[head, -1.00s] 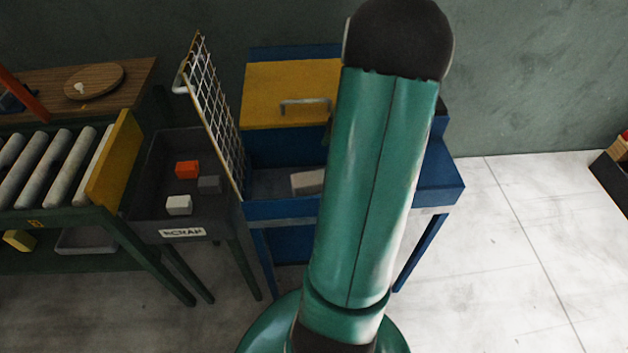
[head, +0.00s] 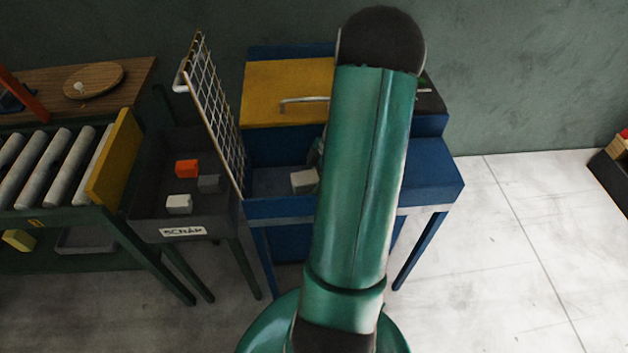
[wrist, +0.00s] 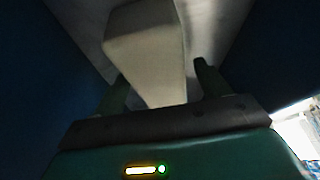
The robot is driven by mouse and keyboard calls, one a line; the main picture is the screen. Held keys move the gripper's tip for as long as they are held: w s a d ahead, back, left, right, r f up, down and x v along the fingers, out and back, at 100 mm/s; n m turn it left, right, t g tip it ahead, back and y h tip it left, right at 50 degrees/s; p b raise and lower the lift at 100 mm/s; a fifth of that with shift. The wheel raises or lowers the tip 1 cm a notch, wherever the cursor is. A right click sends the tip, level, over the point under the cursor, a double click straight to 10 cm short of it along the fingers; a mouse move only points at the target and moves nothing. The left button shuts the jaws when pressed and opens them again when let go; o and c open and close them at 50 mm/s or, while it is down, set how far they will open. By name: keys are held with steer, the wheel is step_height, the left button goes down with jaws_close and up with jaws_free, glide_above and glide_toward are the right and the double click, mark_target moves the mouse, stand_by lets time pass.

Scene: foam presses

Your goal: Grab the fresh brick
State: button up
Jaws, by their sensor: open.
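A pale block, seemingly the fresh brick (head: 304,181), lies in the open bay of the blue press (head: 280,211). My arm hides part of the bay beside it. In the wrist view the brick (wrist: 146,45) is long and pale, and its near end reaches down between the fingers. My gripper (wrist: 162,86) is open, with one dark green finger on each side of the brick. I cannot tell whether either finger touches it. In the head view the fingers are hidden behind my arm.
A yellow lid with a handle (head: 285,85) tops the press. A wire mesh guard (head: 213,115) stands at its left. Further left are a scrap bin (head: 150,205) holding an orange, a grey and a white block, and a roller conveyor (head: 60,170).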

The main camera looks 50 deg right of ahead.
steer(key=shift+c, duration=0.2)
steer(key=c, duration=1.2)
steer(key=shift+r, duration=0.1)
